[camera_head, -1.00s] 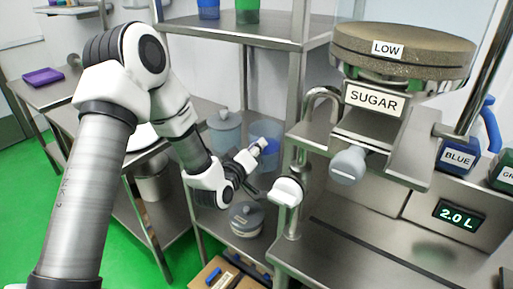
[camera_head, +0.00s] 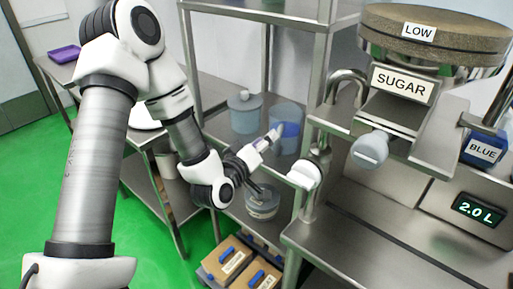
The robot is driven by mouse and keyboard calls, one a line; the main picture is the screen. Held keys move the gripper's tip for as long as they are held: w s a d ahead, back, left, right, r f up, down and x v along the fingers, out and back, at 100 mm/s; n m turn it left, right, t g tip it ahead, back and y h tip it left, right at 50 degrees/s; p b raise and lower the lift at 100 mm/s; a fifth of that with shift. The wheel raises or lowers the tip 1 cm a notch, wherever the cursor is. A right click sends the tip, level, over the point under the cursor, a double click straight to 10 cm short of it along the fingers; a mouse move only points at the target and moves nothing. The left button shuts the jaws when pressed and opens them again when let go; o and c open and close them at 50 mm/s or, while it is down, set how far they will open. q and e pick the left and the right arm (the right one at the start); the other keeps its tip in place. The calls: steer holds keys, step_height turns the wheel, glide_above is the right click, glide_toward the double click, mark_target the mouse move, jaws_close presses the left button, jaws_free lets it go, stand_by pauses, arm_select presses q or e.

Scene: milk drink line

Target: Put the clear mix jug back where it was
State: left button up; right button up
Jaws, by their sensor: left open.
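A clear, blue-tinted jug (camera_head: 286,115) stands upright on the middle shelf of the metal rack, with a deeper blue patch low on its side. I take it to be the mix jug; no label on it is readable. My left gripper (camera_head: 268,162) is in front of the jug and slightly below it in the picture. Its jaws are open, with the upper finger overlapping the jug's lower left edge. I cannot tell whether that finger touches it. No object shows between the fingers. My right gripper is out of view.
A lidded grey-blue container (camera_head: 245,112) stands left of the jug. A lidded clear pot (camera_head: 262,203) sits on a lower shelf, above cardboard boxes (camera_head: 228,262). Green floor is open at left.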

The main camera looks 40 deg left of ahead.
arm_select(q)
steer(key=s+p, duration=0.5)
steer(key=p, duration=0.3)
steer(key=s+d+f+m+g+h, duration=0.1)
steer(key=s+d+f+m+g, duration=0.2)
steer(key=f, duration=0.4)
steer(key=s+d+f+m+g+h, duration=0.1)
steer(key=s+d+f+m+g, duration=0.1)
steer(key=s+f+g, duration=0.5)
steer(key=s+d+f+m+g, duration=0.2)
steer(key=s+d+f, duration=0.1)
steer(key=f, duration=0.5)
steer(key=s+d+f+m+g, duration=0.1)
steer(key=s+f+g, duration=0.3)
steer(key=s, duration=0.7)
steer(key=shift+s+f+m+g, duration=0.4)
steer(key=shift+m+g, duration=0.3)
steer(key=shift+m, duration=0.1)
steer(key=shift+w, duration=0.1)
